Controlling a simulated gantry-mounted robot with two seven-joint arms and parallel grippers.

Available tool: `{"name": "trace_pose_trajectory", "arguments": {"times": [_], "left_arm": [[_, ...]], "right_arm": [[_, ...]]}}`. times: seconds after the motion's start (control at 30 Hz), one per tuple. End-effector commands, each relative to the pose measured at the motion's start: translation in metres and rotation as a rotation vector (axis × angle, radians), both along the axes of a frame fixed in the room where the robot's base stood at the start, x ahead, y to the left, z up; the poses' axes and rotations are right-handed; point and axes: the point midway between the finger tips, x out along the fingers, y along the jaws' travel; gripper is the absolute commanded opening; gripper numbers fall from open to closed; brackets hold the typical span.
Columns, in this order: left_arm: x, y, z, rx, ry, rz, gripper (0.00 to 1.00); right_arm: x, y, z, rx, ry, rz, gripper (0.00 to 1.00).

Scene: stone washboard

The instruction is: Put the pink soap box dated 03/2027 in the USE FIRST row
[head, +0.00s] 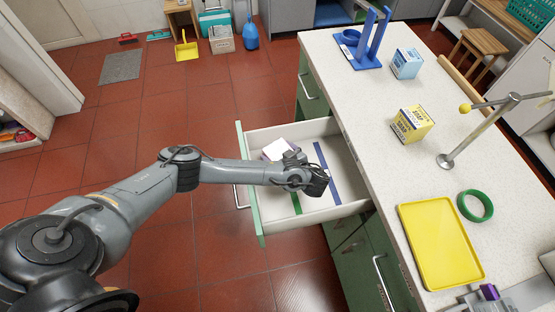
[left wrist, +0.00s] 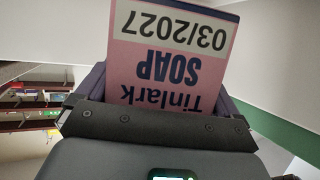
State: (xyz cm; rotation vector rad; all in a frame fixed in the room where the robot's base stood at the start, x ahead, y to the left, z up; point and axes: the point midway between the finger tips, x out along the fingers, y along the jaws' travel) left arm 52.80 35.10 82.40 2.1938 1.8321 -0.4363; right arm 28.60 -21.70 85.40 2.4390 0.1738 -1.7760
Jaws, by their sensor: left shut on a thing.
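My left gripper (head: 318,184) is over the open drawer (head: 262,134) and shut on the pink soap box (left wrist: 170,50). In the left wrist view the box sits between the dark fingers, its print upside down: "Tinlark SOAP" and "03/2027". In the head view I cannot make out the box at the gripper. The drawer floor shows a blue strip (head: 327,172) and a green strip (head: 296,203). No USE FIRST wording is legible. A white and purple box (head: 277,150) is in the drawer behind my left arm.
The speckled counter (head: 375,125) beside the drawer holds a yellow soap box (head: 411,124), a light blue box (head: 406,63), a blue stand (head: 360,50), a yellow tray (head: 440,245), a green ring (head: 475,205) and a metal post (head: 475,130). The drawer walls surround the gripper's area.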

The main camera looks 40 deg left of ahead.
Motion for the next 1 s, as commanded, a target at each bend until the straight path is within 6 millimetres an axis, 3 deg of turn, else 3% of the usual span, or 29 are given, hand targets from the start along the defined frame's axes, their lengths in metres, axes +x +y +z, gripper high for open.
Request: {"name": "trace_pose_trajectory", "arguments": {"times": [0.13,0.43,0.9,0.93,1.0], "left_arm": [[-0.002,0.002,-0.006,0.0,0.0,0.0,0.51],[-0.002,0.001,-0.039,0.0,0.002,-0.001,0.51],[-0.001,0.002,-0.045,0.0,0.0,0.0,0.51],[-0.002,0.002,-0.044,0.0,0.001,0.0,0.99],[-0.002,0.002,-0.044,0.0,0.001,0.0,1.0]], "right_arm": [[0.0,0.0,-0.001,-0.001,0.0,0.001,0.43],[0.0,-0.002,-0.01,-0.009,0.0,0.006,0.43],[0.0,-0.002,-0.013,-0.008,-0.001,0.005,0.43],[0.0,-0.002,-0.012,-0.007,0.0,0.004,0.43],[0.0,-0.001,-0.012,-0.005,0.0,0.004,0.43]]}}
